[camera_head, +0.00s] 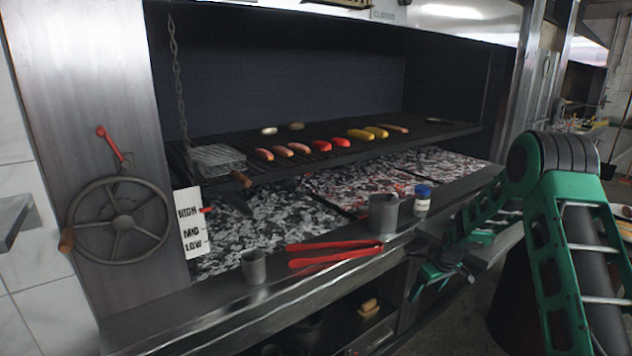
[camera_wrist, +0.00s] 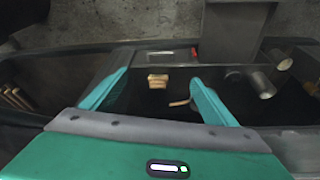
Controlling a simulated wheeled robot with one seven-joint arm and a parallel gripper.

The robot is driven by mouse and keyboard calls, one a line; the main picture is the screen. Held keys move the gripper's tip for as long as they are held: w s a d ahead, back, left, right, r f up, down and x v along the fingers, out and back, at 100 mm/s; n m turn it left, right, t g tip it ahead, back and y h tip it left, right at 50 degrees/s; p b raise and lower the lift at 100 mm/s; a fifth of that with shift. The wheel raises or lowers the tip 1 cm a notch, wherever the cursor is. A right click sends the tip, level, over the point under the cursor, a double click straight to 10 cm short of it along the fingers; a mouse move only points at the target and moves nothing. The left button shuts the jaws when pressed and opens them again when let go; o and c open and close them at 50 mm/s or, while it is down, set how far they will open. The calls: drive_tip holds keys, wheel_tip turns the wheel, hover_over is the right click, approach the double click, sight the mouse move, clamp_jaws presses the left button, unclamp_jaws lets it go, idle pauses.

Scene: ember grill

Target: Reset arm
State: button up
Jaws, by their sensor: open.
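My green arm comes in from the right in the head view. My gripper (camera_head: 440,287) hangs in front of the steel ledge of the grill, right of the red tongs. In the wrist view my gripper (camera_wrist: 160,88) shows two teal fingers spread wide with nothing held between them. Beyond the fingers lies a dark shelf space with a small tan block (camera_wrist: 157,81) and a thin pinkish piece (camera_wrist: 180,103), both apart from the fingers.
The grill rack (camera_head: 340,150) holds several sausages and vegetables above glowing coals. A crank wheel (camera_head: 122,221) is at left.

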drive_tip(key=s+d+r+m+g+h, duration=0.1)
drive_tip(key=s+d+r+m, duration=0.25)
drive_tip(key=s+r, duration=0.8)
drive_tip(key=s+d+r+m+g+h, duration=0.15)
drive_tip(key=s+d+r, duration=0.25)
drive_tip(key=s+r, duration=0.8)
drive_tip(key=s+a+r+m, duration=0.1)
drive_tip(key=s+m, duration=0.1)
drive_tip(key=s, duration=0.7)
drive_tip(key=s+a+r+m+y, duration=0.1)
drive_tip(key=s+m, duration=0.1)
drive_tip(key=s, duration=0.8)
drive_tip(key=s+a+r+m, duration=0.1)
drive_tip(key=s+m, duration=0.1)
drive_tip(key=s, duration=0.7)
drive_tip(key=shift+s+a+g, duration=0.25)
drive_tip(key=shift+s+g, duration=0.15)
drive_tip(key=shift+g, duration=0.05)
drive_tip(key=shift+y, duration=0.25)
drive_tip(key=shift+w+f, duration=0.25)
drive_tip(key=shift+w, duration=0.4)
